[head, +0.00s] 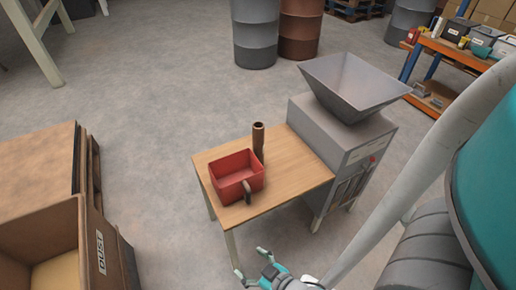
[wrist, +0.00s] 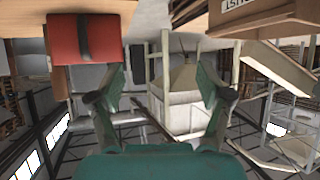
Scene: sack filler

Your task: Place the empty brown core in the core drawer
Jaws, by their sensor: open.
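The brown core (head: 258,138) stands upright at the back edge of the small wooden table, just behind a red open box (head: 235,178) with a dark handle. The core looks like a hollow tube with an open top. My gripper (head: 251,264) is open and empty, low in front of the table and apart from the core. In the wrist view my gripper (wrist: 160,88) has its fingers spread, with the red box (wrist: 70,40) at upper left. The core does not show clearly there.
The wooden table (head: 292,178) adjoins a grey machine (head: 340,135) with a hopper (head: 352,82) on top. A box marked DUST (head: 108,252) is at lower left. Drums (head: 255,35) and a shelf rack (head: 455,50) stand behind.

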